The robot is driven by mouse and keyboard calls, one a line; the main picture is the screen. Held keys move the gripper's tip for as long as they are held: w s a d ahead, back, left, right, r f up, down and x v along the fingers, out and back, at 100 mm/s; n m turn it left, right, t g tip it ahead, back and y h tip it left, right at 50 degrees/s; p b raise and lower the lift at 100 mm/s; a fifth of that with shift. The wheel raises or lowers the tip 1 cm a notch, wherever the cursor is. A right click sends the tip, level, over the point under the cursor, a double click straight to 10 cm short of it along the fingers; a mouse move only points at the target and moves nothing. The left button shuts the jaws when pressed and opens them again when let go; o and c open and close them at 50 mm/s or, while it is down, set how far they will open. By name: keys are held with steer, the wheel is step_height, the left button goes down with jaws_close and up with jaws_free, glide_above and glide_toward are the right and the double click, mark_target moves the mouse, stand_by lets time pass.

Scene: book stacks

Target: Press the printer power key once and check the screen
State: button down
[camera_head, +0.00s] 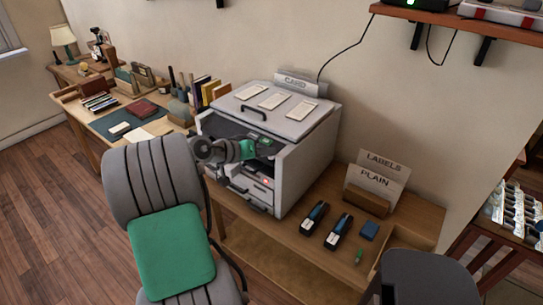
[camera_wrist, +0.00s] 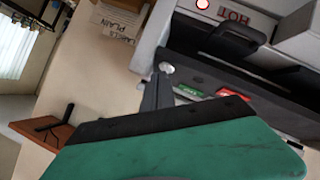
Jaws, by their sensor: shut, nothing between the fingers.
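The grey printer (camera_head: 317,137) stands on the wooden table, with its front panel partly hidden by my arm. My gripper (camera_head: 266,151) is shut and empty at that front, its green housing side-on. In the wrist view, the narrow dark fingers (camera_wrist: 160,88) end just below a round silver key (camera_wrist: 166,68) on the dark panel. I cannot tell whether they touch it. A green label (camera_wrist: 187,91) and a red label (camera_wrist: 228,93) sit right of the fingers, partly hidden by the housing. A small green patch, perhaps the screen, (camera_head: 263,138) shows above my gripper; its text is unreadable.
A red lamp (camera_wrist: 203,4) glows beside the word HOT, above a dark handle (camera_wrist: 231,40). A chair with a green cushion (camera_head: 172,250) stands in front. A paper holder (camera_head: 367,199) and two dark handheld devices (camera_head: 338,232) lie right of the printer.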

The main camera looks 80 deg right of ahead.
steer(key=shift+a+r, duration=0.15)
steer(key=shift+r, duration=0.35)
step_height(320, 180, up, 6)
steer(key=a+p, duration=0.1)
steer(key=p, duration=0.3)
steer(key=shift+w+a+f, duration=0.15)
steer(key=shift+w+a, duration=0.25)
steer(key=shift+w, duration=0.05)
